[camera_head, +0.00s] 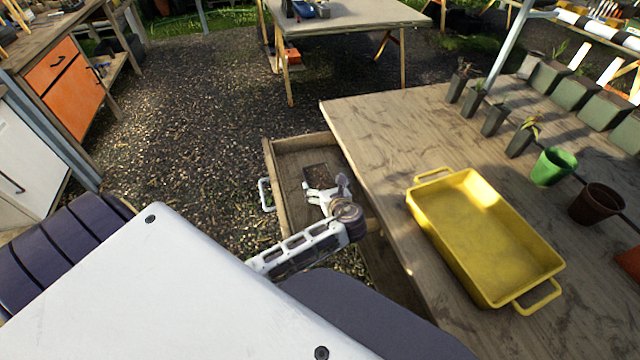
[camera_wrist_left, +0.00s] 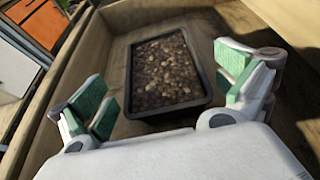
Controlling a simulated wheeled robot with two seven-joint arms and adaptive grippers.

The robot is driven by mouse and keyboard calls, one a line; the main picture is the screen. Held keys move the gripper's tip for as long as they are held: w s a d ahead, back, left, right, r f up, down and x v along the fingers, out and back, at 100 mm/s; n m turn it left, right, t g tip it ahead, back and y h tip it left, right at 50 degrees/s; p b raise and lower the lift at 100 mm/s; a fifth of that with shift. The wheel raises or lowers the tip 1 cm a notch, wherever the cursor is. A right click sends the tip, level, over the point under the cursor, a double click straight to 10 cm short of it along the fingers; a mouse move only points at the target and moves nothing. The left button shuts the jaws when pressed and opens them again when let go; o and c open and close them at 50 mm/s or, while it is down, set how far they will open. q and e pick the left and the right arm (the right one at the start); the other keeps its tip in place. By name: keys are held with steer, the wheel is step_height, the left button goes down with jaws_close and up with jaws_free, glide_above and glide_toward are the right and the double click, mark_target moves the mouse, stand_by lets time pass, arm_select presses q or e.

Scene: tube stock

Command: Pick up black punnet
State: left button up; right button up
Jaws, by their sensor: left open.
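The black punnet (camera_wrist_left: 168,72) is a rectangular black tray filled with brown pebble-like material. It lies in an open wooden drawer (camera_wrist_left: 120,22), and in the head view the punnet (camera_head: 318,171) shows partly behind my gripper. My left gripper (camera_wrist_left: 168,92) is open, with its green-padded fingers apart on either side of the punnet's near end. In the head view my left gripper (camera_head: 327,190) reaches down over the drawer (camera_head: 297,143). I cannot tell whether the fingers touch the punnet. My right gripper is not in view.
The drawer is pulled out from a wooden table (camera_head: 385,130), and its walls surround the gripper closely. A yellow tray (camera_head: 480,235), a green pot (camera_head: 553,166) and a brown pot (camera_head: 596,204) stand on the table. Gravel floor (camera_head: 190,120) lies open to the left.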

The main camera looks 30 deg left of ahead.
mark_target(321, 180)
arm_select(q)
steer(key=shift+x, duration=1.8)
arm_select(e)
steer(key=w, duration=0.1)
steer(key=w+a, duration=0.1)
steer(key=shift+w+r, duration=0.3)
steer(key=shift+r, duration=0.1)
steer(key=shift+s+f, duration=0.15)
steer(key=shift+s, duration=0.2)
arm_select(q)
steer(key=shift+c, duration=1)
steer(key=c, duration=0.7)
steer(key=shift+c, duration=1.2)
